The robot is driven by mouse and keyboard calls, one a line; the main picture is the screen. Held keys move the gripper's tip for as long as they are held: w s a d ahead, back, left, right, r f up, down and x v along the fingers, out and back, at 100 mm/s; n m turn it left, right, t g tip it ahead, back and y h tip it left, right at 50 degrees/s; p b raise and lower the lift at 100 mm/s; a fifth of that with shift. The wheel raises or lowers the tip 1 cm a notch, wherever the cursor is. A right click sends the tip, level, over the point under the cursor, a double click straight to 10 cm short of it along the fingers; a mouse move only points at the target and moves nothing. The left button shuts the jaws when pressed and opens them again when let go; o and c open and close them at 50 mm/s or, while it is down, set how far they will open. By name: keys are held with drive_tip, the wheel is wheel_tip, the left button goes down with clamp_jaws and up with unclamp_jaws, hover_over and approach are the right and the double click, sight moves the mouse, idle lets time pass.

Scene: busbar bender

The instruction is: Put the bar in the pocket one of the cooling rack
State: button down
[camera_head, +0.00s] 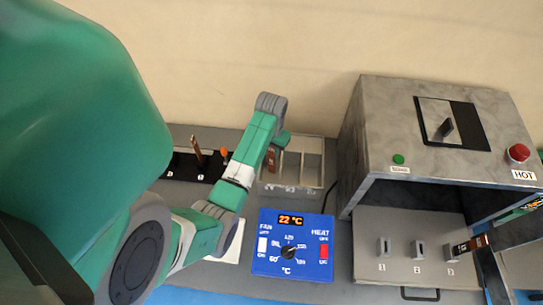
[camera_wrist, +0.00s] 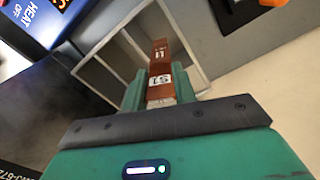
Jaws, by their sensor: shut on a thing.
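My gripper (camera_head: 273,146) is over the left part of the cooling rack in the head view. It is shut on a copper-brown bar (camera_head: 271,160), which points down toward the leftmost pocket. The bar also shows in the wrist view (camera_wrist: 160,66), between the green fingers, with white-marked labels on its face. The cooling rack (camera_head: 323,172) is a pale open frame with several pockets side by side and small labels on its front edge. Its frame also shows in the wrist view (camera_wrist: 104,88), behind the bar. I cannot tell whether the bar's lower end is inside the pocket.
A blue control panel (camera_head: 292,268) reads 22 °C. A black holder (camera_head: 180,165) with an upright copper bar (camera_head: 197,149) stands left of the rack. A grey oven (camera_head: 385,110) with a red lamp (camera_head: 518,153) stands right, its slotted tray (camera_head: 400,272) in front.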

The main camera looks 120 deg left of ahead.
sight(272, 156)
drive_tip(key=shift+f, duration=2.2)
drive_tip(key=shift+f, duration=0.15)
drive_tip(key=c, duration=1.1)
unclamp_jaws()
wheel_tip(272, 156, up, 12)
drive_tip(key=shift+r, duration=0.15)
